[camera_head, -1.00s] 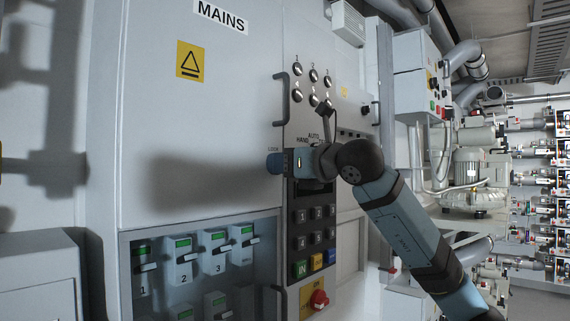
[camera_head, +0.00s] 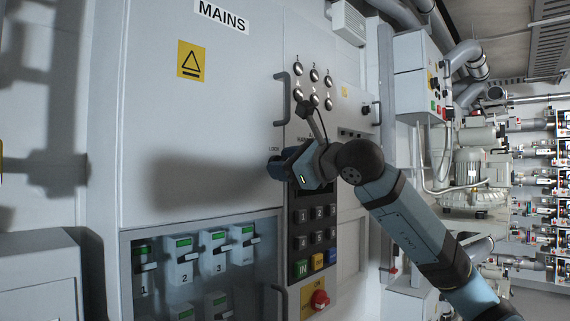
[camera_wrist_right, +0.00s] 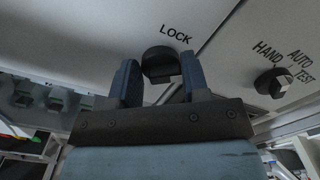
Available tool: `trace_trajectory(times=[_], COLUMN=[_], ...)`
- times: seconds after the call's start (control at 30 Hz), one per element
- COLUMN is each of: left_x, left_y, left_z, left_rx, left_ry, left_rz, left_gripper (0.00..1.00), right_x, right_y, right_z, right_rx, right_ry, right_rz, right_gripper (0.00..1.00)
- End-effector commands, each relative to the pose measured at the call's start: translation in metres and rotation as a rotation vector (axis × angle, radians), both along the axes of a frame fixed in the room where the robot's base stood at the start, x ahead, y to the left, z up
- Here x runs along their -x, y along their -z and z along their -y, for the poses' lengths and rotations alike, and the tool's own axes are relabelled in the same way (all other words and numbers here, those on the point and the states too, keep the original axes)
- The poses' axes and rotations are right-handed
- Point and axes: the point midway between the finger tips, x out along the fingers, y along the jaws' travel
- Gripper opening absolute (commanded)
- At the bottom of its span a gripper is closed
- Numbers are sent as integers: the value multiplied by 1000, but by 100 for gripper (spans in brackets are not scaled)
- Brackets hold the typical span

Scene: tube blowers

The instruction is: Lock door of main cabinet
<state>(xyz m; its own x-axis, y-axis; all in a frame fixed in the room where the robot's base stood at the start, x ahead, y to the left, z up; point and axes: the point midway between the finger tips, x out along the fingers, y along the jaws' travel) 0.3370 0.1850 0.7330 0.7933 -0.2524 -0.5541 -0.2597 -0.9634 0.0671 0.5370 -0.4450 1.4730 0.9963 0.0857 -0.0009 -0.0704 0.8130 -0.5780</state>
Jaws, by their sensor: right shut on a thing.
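The main cabinet (camera_head: 200,120) is a grey panel with a MAINS label and a closed door. The black lock knob under the word LOCK shows in the wrist view (camera_wrist_right: 160,60); in the head view my gripper mostly hides it. My right gripper (camera_head: 277,168) is shut on the lock knob, with one blue finger on each side of it in the wrist view (camera_wrist_right: 160,78). The gripper is tilted in the head view. My left gripper is not in view.
A door handle (camera_head: 281,99) stands out above the lock. A HAND/AUTO/TEST knob (camera_wrist_right: 273,83) sits close to the gripper. A keypad (camera_head: 316,225), a red rotary switch (camera_head: 320,299) and windowed breakers (camera_head: 181,262) are below. Round buttons (camera_head: 314,75) are above.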

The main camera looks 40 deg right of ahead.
Motion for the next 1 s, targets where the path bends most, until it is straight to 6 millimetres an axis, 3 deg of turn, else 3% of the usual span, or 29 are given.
trace_trajectory(times=[0.6, 1.0], left_x=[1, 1], left_y=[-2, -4], left_z=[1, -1], left_rx=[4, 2], left_ry=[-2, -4], left_rz=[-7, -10], left_gripper=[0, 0], right_x=[1, 1], right_y=[-1, 0], right_z=[-1, -1], right_rx=[581, 861], right_ry=[3, 3], right_rz=[52, 78], right_gripper=[19, 19])
